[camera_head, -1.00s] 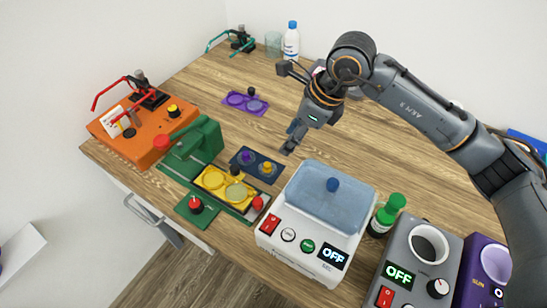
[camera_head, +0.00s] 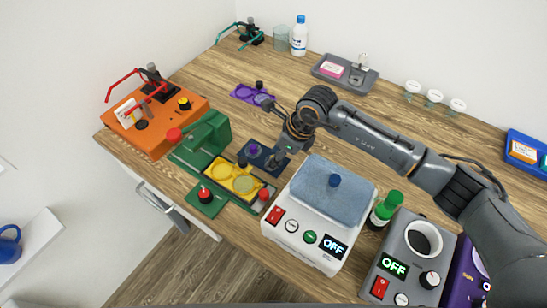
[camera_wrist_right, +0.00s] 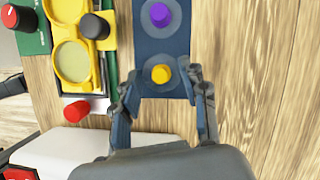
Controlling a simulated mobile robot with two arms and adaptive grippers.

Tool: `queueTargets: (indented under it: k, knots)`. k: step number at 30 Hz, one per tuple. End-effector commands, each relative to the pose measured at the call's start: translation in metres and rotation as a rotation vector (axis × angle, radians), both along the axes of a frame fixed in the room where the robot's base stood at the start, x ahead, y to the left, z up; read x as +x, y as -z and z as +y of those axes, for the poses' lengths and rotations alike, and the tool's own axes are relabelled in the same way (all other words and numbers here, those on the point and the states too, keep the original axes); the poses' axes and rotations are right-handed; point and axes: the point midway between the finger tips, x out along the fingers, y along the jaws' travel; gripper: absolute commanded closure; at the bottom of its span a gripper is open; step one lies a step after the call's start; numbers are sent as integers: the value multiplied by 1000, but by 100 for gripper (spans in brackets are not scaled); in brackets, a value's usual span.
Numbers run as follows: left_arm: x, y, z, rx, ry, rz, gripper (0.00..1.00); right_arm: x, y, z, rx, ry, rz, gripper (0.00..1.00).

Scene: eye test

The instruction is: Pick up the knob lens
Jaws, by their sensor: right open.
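A dark blue holder (camera_head: 262,158) lies on the table, and it fills the upper middle of the right wrist view (camera_wrist_right: 160,45). It carries a purple knob (camera_wrist_right: 159,15), seen also in the head view (camera_head: 253,149), and a yellow knob (camera_wrist_right: 160,74). I cannot tell which one is the knob lens. My right gripper (camera_wrist_right: 161,86) is open, with a finger on each side of the yellow knob; contact and height are unclear. In the head view my right gripper (camera_head: 273,164) covers the holder's right end and hides the yellow knob. My left gripper is not in view.
A yellow-and-green press (camera_head: 207,140) stands left of the holder. A purple holder (camera_head: 245,92) lies behind. A green-capped bottle (camera_head: 385,208) stands at right. The table behind is mostly clear.

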Motion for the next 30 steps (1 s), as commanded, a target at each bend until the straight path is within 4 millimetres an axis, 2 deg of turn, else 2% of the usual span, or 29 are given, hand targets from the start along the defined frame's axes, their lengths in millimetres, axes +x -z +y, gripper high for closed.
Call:
queueTargets:
  k: [4, 5, 10, 11, 23, 26, 30]
  knots:
    - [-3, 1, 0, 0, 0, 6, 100, 0, 0, 0, 0, 0, 0, 56]
    - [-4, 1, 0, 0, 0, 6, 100, 0, 0, 0, 0, 0, 0, 60]
    - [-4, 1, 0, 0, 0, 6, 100, 0, 0, 0, 0, 1, 0, 95]
    - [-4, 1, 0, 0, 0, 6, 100, 0, 0, 0, 0, 1, 0, 98]
    - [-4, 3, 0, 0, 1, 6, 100, 0, -2, 0, 1, 0, 0, 98]
    - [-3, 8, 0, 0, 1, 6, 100, 1, -8, 0, 1, 0, -1, 98]
    - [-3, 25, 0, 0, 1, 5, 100, 2, -28, 0, 3, 0, -8, 98]
